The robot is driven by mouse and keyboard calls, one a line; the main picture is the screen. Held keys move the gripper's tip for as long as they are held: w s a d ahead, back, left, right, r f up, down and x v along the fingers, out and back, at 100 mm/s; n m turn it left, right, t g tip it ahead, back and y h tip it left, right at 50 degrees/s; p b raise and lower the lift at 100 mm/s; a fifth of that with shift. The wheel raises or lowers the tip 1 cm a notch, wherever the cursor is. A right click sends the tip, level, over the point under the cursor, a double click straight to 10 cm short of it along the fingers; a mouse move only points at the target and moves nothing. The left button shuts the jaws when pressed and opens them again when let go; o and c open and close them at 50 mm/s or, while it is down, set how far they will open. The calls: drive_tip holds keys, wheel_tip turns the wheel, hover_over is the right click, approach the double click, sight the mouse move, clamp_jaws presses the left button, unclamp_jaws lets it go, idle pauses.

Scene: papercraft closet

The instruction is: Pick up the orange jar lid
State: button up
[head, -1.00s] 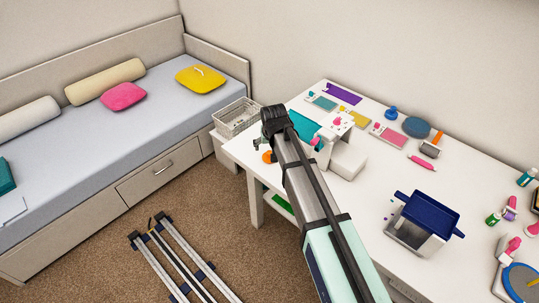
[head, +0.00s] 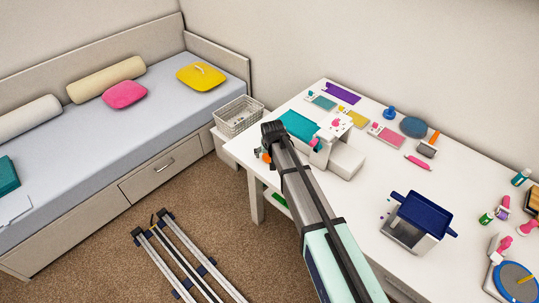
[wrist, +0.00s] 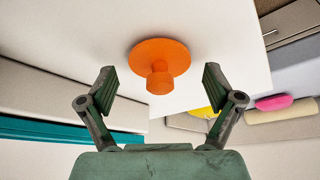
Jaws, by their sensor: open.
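The orange jar lid (wrist: 160,58) shows in the wrist view as a flat round disc with a short stepped knob toward me. It lies on the white table top. My gripper (wrist: 159,80) is open, with one finger on each side of the knob's line and no visible contact. The lid appears just beyond the fingertips. In the head view, a small piece of the orange lid (head: 266,158) shows at the table's left end, beside my gripper (head: 258,153). My arm hides the rest of it.
A white machine with a teal top (head: 298,124) stands close to the right of my gripper. A white wire basket (head: 238,118) is beyond the table's left edge. A dark blue tray-topped box (head: 424,213) and several craft tools occupy the right part.

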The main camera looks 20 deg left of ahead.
drive_tip(key=c, duration=0.9)
drive_tip(key=shift+r, duration=0.1)
